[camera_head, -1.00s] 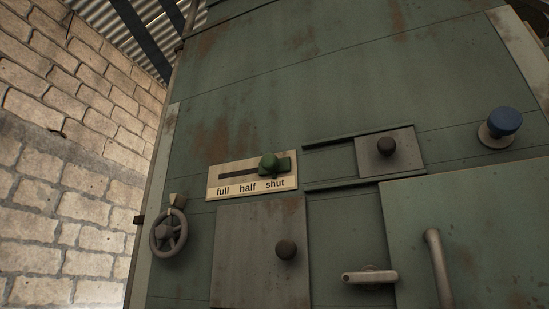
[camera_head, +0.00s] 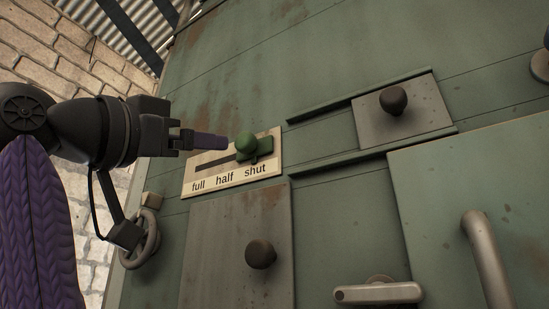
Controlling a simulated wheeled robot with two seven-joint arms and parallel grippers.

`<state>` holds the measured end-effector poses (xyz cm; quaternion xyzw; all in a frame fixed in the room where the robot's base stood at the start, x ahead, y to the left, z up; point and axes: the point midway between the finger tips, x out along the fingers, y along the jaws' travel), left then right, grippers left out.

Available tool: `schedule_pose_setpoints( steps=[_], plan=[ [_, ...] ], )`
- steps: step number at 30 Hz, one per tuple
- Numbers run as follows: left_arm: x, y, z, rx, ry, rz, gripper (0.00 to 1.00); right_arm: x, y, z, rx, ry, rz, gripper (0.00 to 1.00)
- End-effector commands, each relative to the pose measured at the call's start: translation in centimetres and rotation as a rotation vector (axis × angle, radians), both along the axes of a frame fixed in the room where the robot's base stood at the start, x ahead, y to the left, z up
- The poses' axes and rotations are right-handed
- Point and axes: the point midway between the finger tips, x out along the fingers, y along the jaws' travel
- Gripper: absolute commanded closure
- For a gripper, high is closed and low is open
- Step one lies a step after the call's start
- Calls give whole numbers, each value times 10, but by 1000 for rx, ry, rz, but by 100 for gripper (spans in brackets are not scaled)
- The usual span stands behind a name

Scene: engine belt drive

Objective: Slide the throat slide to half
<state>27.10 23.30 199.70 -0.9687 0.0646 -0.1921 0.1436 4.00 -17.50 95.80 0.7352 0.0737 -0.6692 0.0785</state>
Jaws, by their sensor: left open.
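The throat slide is a green knob (camera_head: 246,143) on a dark slot in a cream label plate (camera_head: 230,180) marked full, half and shut from left to right. The knob sits at the right end of the slot, above the word shut. My left gripper (camera_head: 222,141) reaches in from the left at the knob's height, its purple-tipped finger close to the knob's left side. I cannot tell whether it touches. The gripper is open, though its fingers overlap in this view. My right gripper is not in view.
A grey plate with a dark knob (camera_head: 393,100) sits between two rails at the upper right. Below the label is a panel with a dark knob (camera_head: 261,254). A handwheel (camera_head: 147,240), a lever (camera_head: 378,293) and a bar handle (camera_head: 484,255) also stick out.

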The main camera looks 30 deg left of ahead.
Motion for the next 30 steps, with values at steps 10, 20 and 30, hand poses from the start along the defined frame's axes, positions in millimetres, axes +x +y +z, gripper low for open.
schedule_pose_setpoints(
  steps=[10, 20, 30],
  plan=[
    [58, -19, 33, 10, -3, -11, 17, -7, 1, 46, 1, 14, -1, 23],
    [87, -24, 38, 9, -7, -9, 17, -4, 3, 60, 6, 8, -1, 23],
    [86, -24, 37, 8, -7, -9, 57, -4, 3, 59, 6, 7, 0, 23]
  ],
)
